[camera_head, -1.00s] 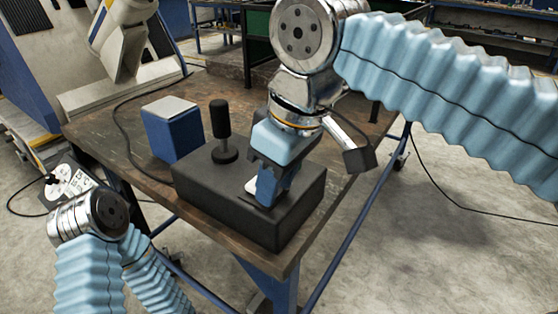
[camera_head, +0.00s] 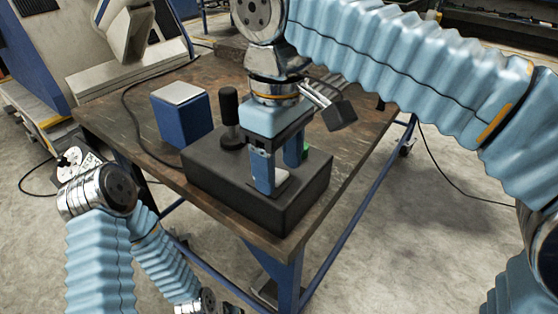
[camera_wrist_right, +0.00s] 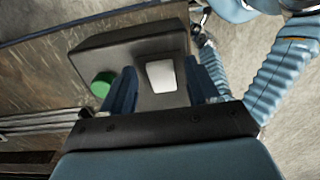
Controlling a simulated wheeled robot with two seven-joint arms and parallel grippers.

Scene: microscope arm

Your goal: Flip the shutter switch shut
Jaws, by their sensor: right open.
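A dark grey control box (camera_head: 225,178) sits on the table. A pale switch plate, which looks like the shutter switch, is set in its top; it shows between the fingers in the right wrist view (camera_wrist_right: 161,76) and is partly hidden in the head view (camera_head: 284,179). My right gripper (camera_head: 279,176) points down over the plate. It is open, with one finger on each side of the plate in the wrist view (camera_wrist_right: 163,88). I cannot tell whether the fingertips touch the box. Which way the switch is tipped cannot be seen.
A black joystick (camera_head: 230,112) stands on the box, left of my right gripper. A green button (camera_wrist_right: 102,84) is beside one finger. A blue block with a light top (camera_head: 182,118) stands behind the box. The wooden table (camera_head: 345,150) has bare room at right.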

